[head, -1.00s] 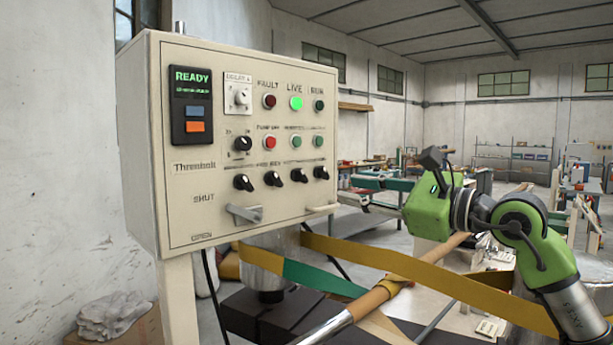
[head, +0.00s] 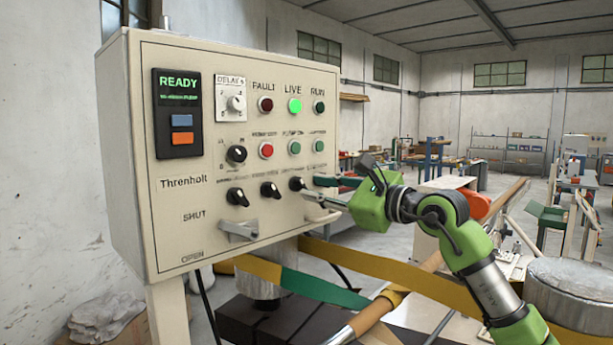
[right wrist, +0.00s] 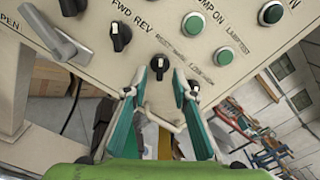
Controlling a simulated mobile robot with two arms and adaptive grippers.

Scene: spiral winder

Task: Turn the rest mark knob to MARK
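A cream control panel (head: 200,235) on a post carries a row of black knobs. The third knob from the left (head: 297,183) seems to be the rest mark knob, with small blurred lettering above it; it also shows in the right wrist view (right wrist: 160,63) with its white pointer line facing roughly up. My right gripper (head: 317,189) is open, its teal fingers reaching to the panel by this knob. In the wrist view the fingertips (right wrist: 168,74) are close to the knob; I cannot tell whether they touch it. The fourth knob (right wrist: 193,87) is beside the right finger. My left gripper is out of view.
A lever handle (head: 238,230) and a bar handle (head: 322,216) stick out below the knobs. Lamps and buttons (head: 294,148) sit above.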

